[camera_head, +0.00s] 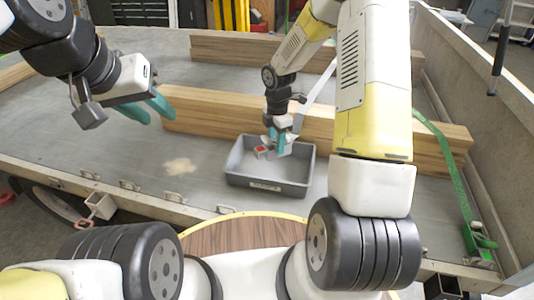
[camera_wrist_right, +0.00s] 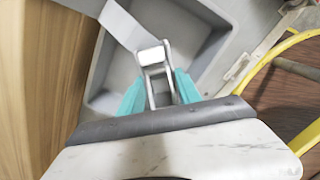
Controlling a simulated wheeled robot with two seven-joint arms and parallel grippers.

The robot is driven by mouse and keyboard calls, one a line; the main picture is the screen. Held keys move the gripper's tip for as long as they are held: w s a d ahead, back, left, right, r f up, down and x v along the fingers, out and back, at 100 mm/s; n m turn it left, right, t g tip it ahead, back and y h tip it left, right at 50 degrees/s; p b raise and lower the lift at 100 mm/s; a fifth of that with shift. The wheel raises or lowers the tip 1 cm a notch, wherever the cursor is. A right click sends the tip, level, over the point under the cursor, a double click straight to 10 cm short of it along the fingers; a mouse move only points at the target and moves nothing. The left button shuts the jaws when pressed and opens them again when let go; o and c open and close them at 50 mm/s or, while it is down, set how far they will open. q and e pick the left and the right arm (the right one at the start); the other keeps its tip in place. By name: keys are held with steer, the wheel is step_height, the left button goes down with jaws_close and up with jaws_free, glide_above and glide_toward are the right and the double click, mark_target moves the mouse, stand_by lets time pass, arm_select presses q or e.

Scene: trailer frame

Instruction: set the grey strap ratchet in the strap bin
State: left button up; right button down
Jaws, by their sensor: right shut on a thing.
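The grey strap ratchet (camera_wrist_right: 155,72) is between the teal fingers of my right gripper (camera_wrist_right: 152,92), with its flat grey strap (camera_wrist_right: 122,24) trailing off. In the head view my right gripper (camera_head: 277,143) is shut on it and points down over the grey strap bin (camera_head: 268,182). The strap (camera_head: 318,92) slopes up to the right behind my arm. The ratchet is mostly hidden there by the fingers, and I cannot tell whether it touches the bin floor. My left gripper (camera_head: 150,112) is open and empty above the deck at the left.
Wooden beams (camera_head: 205,112) lie across the deck behind the bin, one close to its back wall. The deck left of the bin is clear except for a pale patch (camera_head: 180,166).

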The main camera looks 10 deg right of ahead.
steer(key=n, duration=0.3)
steer(key=w+n, duration=0.1)
steer(key=shift+a+f+n, duration=0.3)
steer(key=shift+a+n, duration=0.1)
steer(key=n, duration=0.4)
steer(key=shift+w+a+f, duration=0.25)
steer(key=shift+w, duration=0.1)
steer(key=shift+f+n, duration=0.3)
glide_above(271, 173)
step_height(271, 173, down, 10)
steer(key=shift+r, duration=0.25)
steer(key=c, duration=0.8)
jaws_free()
steer(key=shift+f, duration=0.1)
steer(key=shift+c, duration=0.2)
